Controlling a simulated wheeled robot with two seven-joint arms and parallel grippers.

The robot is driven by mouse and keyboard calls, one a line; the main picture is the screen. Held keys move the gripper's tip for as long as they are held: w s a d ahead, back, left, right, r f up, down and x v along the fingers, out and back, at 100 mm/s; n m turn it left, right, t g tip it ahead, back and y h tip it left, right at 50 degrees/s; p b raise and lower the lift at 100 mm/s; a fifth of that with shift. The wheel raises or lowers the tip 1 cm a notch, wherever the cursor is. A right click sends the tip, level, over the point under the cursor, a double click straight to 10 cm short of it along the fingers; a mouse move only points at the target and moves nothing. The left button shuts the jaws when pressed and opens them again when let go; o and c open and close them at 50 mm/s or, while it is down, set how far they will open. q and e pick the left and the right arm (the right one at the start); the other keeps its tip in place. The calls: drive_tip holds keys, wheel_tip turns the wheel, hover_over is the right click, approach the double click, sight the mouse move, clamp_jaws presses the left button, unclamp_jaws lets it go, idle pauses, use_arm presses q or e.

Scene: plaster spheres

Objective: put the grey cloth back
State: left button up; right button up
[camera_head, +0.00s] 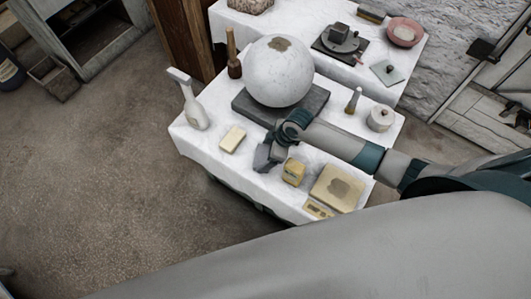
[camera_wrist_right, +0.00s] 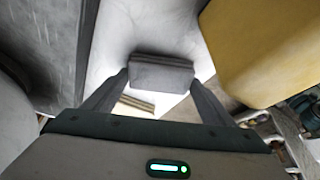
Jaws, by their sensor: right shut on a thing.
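My right gripper (camera_head: 270,152) is low over the front part of the white-covered table (camera_head: 215,152). In the right wrist view the grey cloth (camera_wrist_right: 160,73), a folded pad, is held between the two fingertips. The gripper is shut on it. In the head view the cloth is hard to separate from the grey fingers. I cannot tell whether it touches the table. My left gripper is not in view.
A yellow box (camera_head: 293,172) stands close right of the gripper. A cream board with a grey patch (camera_head: 325,191) lies farther right. A cream block (camera_head: 232,139) lies to the left. A large plaster sphere (camera_head: 280,72) rests on a dark slab (camera_head: 247,104) behind.

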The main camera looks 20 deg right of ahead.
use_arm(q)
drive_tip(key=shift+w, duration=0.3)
use_arm(e)
drive_tip(key=shift+f, duration=0.15)
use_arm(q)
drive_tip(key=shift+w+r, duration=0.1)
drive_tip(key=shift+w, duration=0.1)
use_arm(e)
drive_tip(key=o, duration=0.9)
drive_tip(key=shift+s+d+r, duration=0.1)
drive_tip(key=shift+d+r, duration=0.1)
drive_tip(key=shift+r, duration=0.5)
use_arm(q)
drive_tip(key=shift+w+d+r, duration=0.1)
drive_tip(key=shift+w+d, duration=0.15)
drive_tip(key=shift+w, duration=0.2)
use_arm(e)
drive_tip(key=v, duration=1)
drive_tip(key=shift+d+r, duration=0.1)
drive_tip(key=shift+r, duration=0.3)
